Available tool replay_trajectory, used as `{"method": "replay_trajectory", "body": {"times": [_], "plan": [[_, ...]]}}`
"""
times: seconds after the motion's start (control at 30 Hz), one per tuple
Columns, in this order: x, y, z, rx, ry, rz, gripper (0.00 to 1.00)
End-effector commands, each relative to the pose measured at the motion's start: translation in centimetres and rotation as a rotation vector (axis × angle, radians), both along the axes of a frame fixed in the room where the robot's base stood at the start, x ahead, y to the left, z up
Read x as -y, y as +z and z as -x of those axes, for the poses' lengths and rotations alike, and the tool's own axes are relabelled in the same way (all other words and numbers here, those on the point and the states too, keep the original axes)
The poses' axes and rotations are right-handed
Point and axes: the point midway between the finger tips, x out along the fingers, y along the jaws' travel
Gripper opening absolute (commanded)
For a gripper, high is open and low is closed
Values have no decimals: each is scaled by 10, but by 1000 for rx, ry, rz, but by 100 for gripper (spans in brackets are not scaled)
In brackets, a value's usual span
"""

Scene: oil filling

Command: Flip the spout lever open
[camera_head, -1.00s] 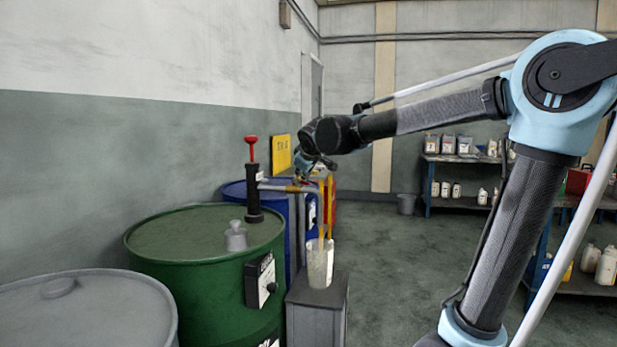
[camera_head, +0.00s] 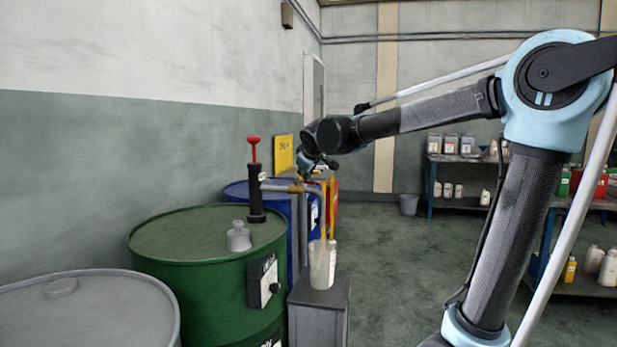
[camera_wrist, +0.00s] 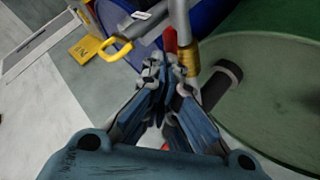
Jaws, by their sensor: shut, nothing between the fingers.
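A grey spout pipe (camera_head: 275,187) with a brass fitting (camera_head: 296,189) reaches out from the black hand pump (camera_head: 255,192) on the green drum (camera_head: 205,235). My gripper (camera_head: 305,176) is just above the spout near the fitting. In the wrist view my gripper (camera_wrist: 165,72) is shut and empty, its tips close beside the brass fitting (camera_wrist: 189,60). A small red part (camera_wrist: 170,40), seemingly the spout lever, shows just beyond the tips. Whether the tips touch it, I cannot tell. A clear jug (camera_head: 321,265) stands below the spout's end.
The jug stands on a grey stand (camera_head: 319,305). A metal funnel-shaped vessel (camera_head: 238,238) sits on the green drum. A blue drum (camera_head: 238,190) is behind, a grey drum (camera_head: 95,305) at front left. The floor (camera_head: 400,270) to the right is clear.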

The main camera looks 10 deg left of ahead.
Motion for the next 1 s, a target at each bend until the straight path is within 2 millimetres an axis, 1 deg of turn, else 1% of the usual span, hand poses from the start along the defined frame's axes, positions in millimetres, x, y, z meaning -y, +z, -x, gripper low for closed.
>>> {"method": "replay_trajectory", "body": {"times": [0.37, 0.47, 0.63, 1.0], "plan": [[0, 2, 0, 0, 0, 0, 0], [0, 9, 3, 0, -2, 0, 0], [-2, 33, 11, 0, -6, -1, 0], [37, 68, 45, -1, -14, -1, 0]]}}
